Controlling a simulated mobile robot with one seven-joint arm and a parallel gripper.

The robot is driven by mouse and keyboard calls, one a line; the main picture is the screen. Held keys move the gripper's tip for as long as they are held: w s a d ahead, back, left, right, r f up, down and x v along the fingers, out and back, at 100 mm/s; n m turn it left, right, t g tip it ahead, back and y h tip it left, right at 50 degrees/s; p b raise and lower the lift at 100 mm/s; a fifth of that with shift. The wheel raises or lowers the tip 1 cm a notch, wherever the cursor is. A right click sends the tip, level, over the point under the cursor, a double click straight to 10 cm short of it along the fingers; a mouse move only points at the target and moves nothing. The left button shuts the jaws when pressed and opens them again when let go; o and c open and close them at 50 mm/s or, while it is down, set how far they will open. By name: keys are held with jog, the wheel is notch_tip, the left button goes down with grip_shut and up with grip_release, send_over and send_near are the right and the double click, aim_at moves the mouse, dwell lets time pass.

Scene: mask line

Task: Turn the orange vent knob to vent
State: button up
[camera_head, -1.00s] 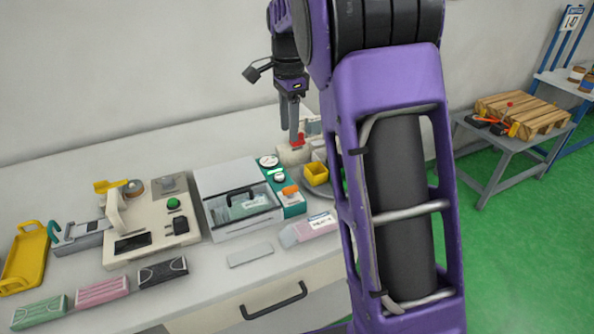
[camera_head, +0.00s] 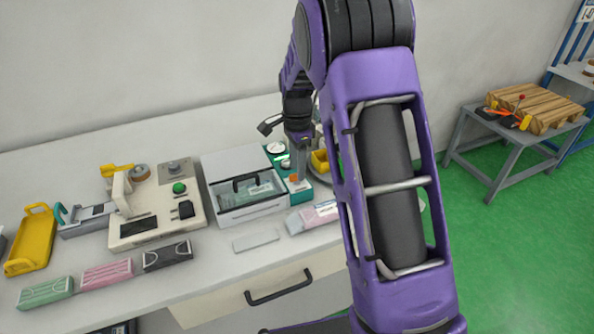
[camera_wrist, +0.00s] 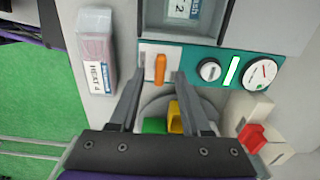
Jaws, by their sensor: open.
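The orange vent knob (camera_wrist: 160,69) sits on the teal control strip of the white sterilizer-like box (camera_head: 243,160). In the wrist view its bar stands lengthwise in the picture, over a pale plate. My gripper (camera_wrist: 156,82) is open, with one finger on each side of the knob and gaps showing between them; I cannot tell its height above the panel. In the head view my gripper (camera_head: 299,172) is over the right side of the box, and the knob shows as an orange spot (camera_head: 301,186) beside the fingertips.
On the teal strip (camera_wrist: 202,53) are a round dial, a lit green bar and a gauge (camera_wrist: 262,72). A red-topped pale device (camera_wrist: 252,137) and yellow and green bins (camera_wrist: 174,118) stand close by. A labelled packet (camera_wrist: 97,50) lies near the box.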

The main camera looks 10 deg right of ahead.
jog(key=shift+f, duration=0.75)
grip_shut()
